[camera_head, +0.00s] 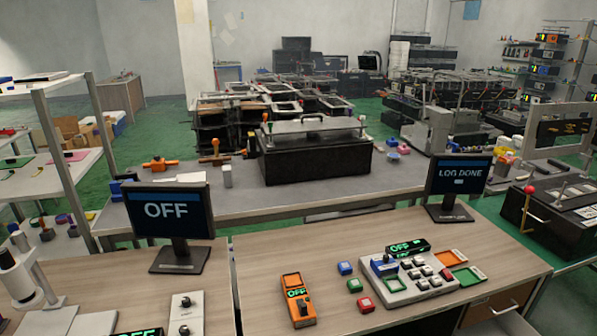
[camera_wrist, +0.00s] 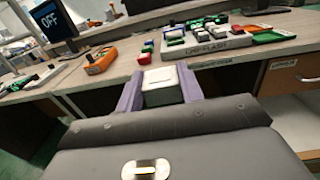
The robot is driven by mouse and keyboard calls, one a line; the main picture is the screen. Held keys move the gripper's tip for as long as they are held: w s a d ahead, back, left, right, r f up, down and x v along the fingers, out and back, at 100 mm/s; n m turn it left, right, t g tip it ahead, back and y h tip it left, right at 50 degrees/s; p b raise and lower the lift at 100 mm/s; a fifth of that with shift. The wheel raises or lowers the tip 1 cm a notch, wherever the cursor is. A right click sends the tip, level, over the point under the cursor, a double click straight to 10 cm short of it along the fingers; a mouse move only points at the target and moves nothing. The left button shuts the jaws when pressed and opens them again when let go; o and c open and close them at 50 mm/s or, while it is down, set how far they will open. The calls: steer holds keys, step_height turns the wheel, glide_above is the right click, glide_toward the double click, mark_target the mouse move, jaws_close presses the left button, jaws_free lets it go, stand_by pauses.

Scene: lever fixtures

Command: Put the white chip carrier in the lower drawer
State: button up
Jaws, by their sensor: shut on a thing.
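In the wrist view my gripper (camera_wrist: 161,88) has its two purple fingers closed on the sides of a white block, the white chip carrier (camera_wrist: 161,77). The carrier is held in front of the wooden desk's front edge, with the desktop items behind it. The head view does not show my gripper or the carrier clearly. A wooden drawer front (camera_wrist: 294,84) shows at the right of the wrist view, below the desktop. A drawer front with a handle (camera_head: 498,308) is partly in the head view at lower right. The lower drawer cannot be made out for certain.
On the desk (camera_head: 262,262) stand an orange handheld device (camera_head: 297,300), a grey keypad fixture (camera_head: 408,277), small blue, green and red blocks, and two monitors, one reading OFF (camera_head: 166,211) and one reading LOG DONE (camera_head: 459,176). The desk edge lies close behind the held carrier.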

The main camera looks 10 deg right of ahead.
steer(key=w+a+n+y+p, duration=0.1)
steer(key=w+a+y+p, duration=0.1)
steer(key=w+a, duration=0.3)
steer(key=w+a+n+g+y+p, duration=0.1)
steer(key=w+a+n+y+p, duration=0.1)
steer(key=a, duration=1.2)
steer(key=w+a+n+g+y+p, duration=0.1)
steer(key=w+a+y+p, duration=0.1)
steer(key=w+a+p, duration=0.2)
steer(key=w+a, duration=0.3)
steer(key=a, duration=0.3)
steer(key=shift+w+y, duration=0.3)
steer(key=shift+w, duration=0.05)
steer(key=shift+w+r, duration=0.1)
steer(key=shift+w+f+m+t+h, duration=0.3)
steer(key=shift+f+m+h, duration=0.55)
steer(key=shift+h, duration=0.55)
steer(key=shift+w+f+m+t+h, duration=0.2)
steer(key=shift+f+m+t+h, duration=0.15)
steer(key=shift+f+m+h, duration=0.8)
steer(key=shift+w+f+m+t+h, duration=0.25)
steer(key=shift+f+m+t+h, duration=0.25)
steer(key=shift+h, duration=1.15)
